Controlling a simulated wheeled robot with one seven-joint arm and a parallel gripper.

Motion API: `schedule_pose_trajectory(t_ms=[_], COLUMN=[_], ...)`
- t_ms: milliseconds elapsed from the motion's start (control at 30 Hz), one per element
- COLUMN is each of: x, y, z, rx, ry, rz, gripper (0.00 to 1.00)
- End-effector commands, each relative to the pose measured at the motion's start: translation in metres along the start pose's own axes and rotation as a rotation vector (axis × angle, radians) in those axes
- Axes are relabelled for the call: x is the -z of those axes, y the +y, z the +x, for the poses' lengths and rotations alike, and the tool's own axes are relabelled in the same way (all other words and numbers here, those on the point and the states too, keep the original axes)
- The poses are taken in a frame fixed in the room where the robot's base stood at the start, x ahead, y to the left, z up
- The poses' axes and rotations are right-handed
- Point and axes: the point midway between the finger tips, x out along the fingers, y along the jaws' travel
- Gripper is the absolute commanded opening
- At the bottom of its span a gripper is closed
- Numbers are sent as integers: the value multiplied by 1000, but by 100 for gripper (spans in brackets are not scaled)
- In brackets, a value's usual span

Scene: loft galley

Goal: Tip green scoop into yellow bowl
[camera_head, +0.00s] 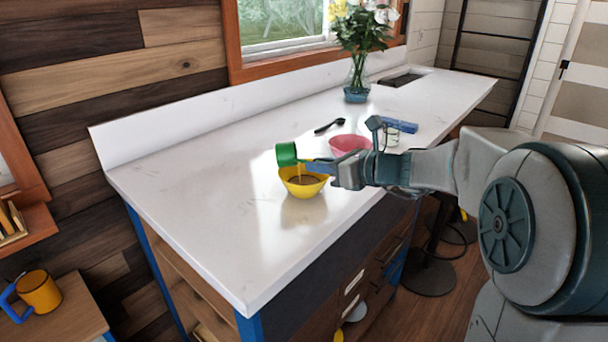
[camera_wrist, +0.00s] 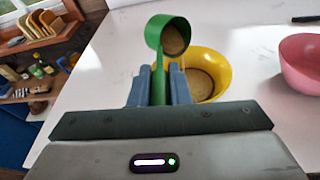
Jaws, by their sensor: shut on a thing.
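The green scoop (camera_head: 286,154) is tipped on its side above the yellow bowl (camera_head: 291,187), with its mouth turned toward the right. In the wrist view the scoop (camera_wrist: 154,31) shows brown contents inside, and a thin pale streak seems to hang below its mouth in the head view. My gripper (camera_head: 333,171) is shut on the scoop's handle; both fingers (camera_wrist: 159,85) flank it in the wrist view. The yellow bowl (camera_wrist: 219,68) stands upright on the counter, with brown material in its bottom. The fingers hide part of its near left side.
A pink bowl (camera_head: 346,143) stands just behind the yellow bowl. A black spoon-like utensil (camera_head: 328,126), a blue object (camera_head: 401,125), a clear glass (camera_head: 391,138) and a flower vase (camera_head: 357,88) are farther back. The counter (camera_head: 200,190) is clear at left and front.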

Motion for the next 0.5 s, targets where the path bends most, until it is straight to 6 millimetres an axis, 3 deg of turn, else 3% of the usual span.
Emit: schedule_pose_trajectory(t_ms=[500], x=[4], y=[-2], z=[-1], rx=[-14], ry=[-47], rz=[31], gripper=[0])
